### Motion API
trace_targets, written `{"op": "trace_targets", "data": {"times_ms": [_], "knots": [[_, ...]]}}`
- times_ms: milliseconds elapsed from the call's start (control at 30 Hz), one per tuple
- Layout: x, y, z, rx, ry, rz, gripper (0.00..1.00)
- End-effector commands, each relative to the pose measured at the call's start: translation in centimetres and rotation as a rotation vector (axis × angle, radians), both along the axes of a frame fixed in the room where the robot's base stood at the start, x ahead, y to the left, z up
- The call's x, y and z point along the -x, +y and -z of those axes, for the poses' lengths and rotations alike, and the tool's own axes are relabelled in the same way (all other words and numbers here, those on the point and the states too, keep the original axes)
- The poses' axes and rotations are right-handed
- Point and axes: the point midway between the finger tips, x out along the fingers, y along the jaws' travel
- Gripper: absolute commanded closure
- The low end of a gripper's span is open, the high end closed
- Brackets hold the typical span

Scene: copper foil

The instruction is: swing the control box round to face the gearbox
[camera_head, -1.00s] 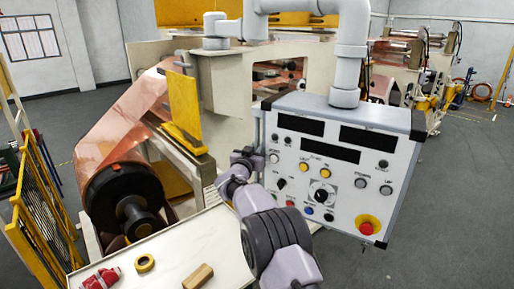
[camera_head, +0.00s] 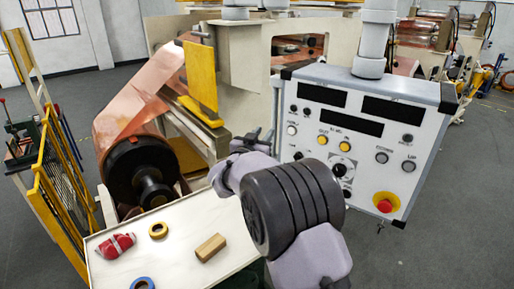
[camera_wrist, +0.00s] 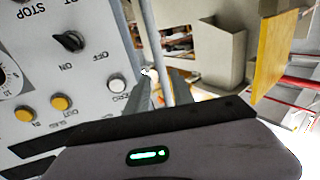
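The control box (camera_head: 395,137) is a grey-white panel with dark displays, knobs, coloured buttons and a red stop button. It hangs from a grey arm (camera_head: 372,55) at the right of the head view, its front towards me. A slim upright bar (camera_head: 276,112) runs along its left side. My gripper (camera_head: 255,140) is at this bar. In the wrist view the bar (camera_wrist: 155,35) runs down between the fingers of my gripper (camera_wrist: 163,78), with the panel (camera_wrist: 88,60) on the left. Whether the fingers press on the bar is unclear. I cannot pick out the gearbox.
A white tray table (camera_head: 185,225) below my arm holds a red object (camera_head: 115,246), tape rolls and a wooden block (camera_head: 210,247). A copper foil roll (camera_head: 140,170) and yellow guard rail (camera_head: 60,195) stand left. The floor (camera_head: 440,235) at right is clear.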

Motion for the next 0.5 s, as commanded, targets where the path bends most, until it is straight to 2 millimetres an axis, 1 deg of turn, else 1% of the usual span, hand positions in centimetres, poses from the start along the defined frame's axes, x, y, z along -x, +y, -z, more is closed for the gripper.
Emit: {"op": "trace_targets", "data": {"times_ms": [33,100,200,333,500], "knots": [[1.1,0.5,0.3,0.0,0.0,-0.002,0.71],[2.6,1.1,0.2,0.0,0.0,-0.002,0.71],[4.2,1.7,0.1,0.0,0.0,-0.001,0.71],[5.2,2.1,0.0,0.0,-0.001,0.001,0.71],[5.4,2.1,-0.1,-0.001,0.0,0.001,0.71]]}}
